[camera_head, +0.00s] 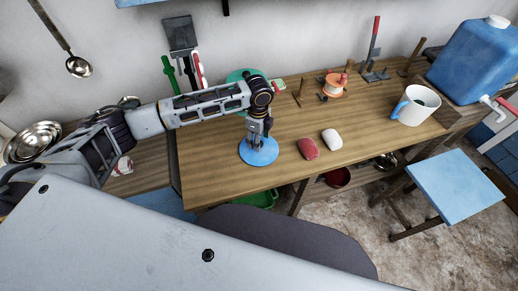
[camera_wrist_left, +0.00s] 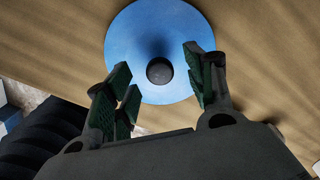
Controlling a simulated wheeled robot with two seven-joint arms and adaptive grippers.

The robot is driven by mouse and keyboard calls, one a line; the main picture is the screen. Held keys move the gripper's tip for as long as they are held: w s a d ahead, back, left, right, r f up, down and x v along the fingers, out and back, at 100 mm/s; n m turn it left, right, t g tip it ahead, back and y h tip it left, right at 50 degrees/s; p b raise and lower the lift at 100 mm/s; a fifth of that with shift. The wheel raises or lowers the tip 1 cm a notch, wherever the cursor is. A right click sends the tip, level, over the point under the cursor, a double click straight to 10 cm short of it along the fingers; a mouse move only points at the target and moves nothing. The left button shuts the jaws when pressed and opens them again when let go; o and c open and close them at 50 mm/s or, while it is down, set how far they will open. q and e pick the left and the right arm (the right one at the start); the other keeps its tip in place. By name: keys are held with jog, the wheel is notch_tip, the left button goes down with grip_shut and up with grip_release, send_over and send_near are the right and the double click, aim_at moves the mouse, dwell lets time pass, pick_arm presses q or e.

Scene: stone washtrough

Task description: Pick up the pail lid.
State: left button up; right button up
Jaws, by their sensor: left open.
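The pail lid is a round blue disc (camera_head: 259,155) lying on the wooden table near its front edge in the head view. In the left wrist view the lid (camera_wrist_left: 130,45) shows a dark round knob (camera_wrist_left: 159,71) at its middle. My left gripper (camera_head: 258,142) points down over the lid. In the left wrist view its two fingers (camera_wrist_left: 160,88) are apart on either side of the knob, with nothing visibly held. Whether the fingers touch the lid cannot be told. My right gripper is not in view.
A red soap bar (camera_head: 308,148) and a white one (camera_head: 332,139) lie right of the lid. A green round item (camera_head: 238,76) is partly behind my arm.

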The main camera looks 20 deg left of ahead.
pick_arm(q)
jog(key=shift+s+d+f, duration=0.1)
jog(key=shift+f, duration=1.6)
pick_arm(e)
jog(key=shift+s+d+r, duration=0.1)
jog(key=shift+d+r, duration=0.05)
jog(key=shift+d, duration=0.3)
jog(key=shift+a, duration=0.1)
